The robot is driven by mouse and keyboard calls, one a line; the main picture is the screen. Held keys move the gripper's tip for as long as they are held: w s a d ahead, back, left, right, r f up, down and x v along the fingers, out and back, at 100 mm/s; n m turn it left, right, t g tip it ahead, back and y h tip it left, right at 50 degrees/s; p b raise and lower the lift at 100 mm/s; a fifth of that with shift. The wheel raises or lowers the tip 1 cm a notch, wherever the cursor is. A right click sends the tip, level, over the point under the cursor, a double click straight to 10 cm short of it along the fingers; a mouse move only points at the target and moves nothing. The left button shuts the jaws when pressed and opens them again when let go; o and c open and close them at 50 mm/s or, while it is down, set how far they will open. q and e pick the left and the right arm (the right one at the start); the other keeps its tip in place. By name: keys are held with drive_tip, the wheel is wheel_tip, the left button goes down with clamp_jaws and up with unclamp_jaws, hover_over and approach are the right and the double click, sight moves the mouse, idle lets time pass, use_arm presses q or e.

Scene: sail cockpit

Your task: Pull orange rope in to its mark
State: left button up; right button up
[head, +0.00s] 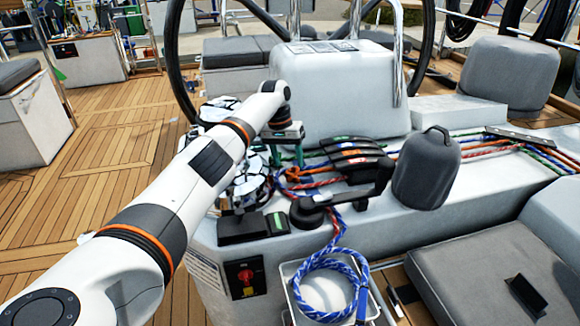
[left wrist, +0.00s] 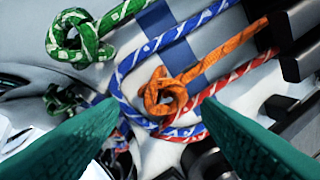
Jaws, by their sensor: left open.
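The orange rope (head: 292,174) lies on the white cockpit top, left of the black clutches. In the left wrist view the orange rope (left wrist: 225,48) ends in a loop-like knot (left wrist: 165,96). A blue band (left wrist: 190,62) crosses the pale surface under the ropes; I cannot tell whether it is the mark. My left gripper (head: 287,152) is open, with teal fingers over the rope area. In the left wrist view its fingertips (left wrist: 158,108) stand on either side of the orange knot, apart from each other, holding nothing visible. My right gripper is out of view.
Green (left wrist: 82,40), blue (left wrist: 180,32) and red (left wrist: 215,88) ropes lie close around the orange one. Black clutches (head: 355,158), a winch with a handle (head: 308,213) and a grey covered winch (head: 426,172) stand nearby. A tray (head: 285,270) holds coiled blue rope.

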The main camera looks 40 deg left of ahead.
use_arm(q)
drive_tip(key=shift+a+r, duration=0.2)
drive_tip(key=shift+r, duration=0.6)
drive_tip(key=shift+a+r, duration=0.15)
drive_tip(key=shift+r, duration=0.65)
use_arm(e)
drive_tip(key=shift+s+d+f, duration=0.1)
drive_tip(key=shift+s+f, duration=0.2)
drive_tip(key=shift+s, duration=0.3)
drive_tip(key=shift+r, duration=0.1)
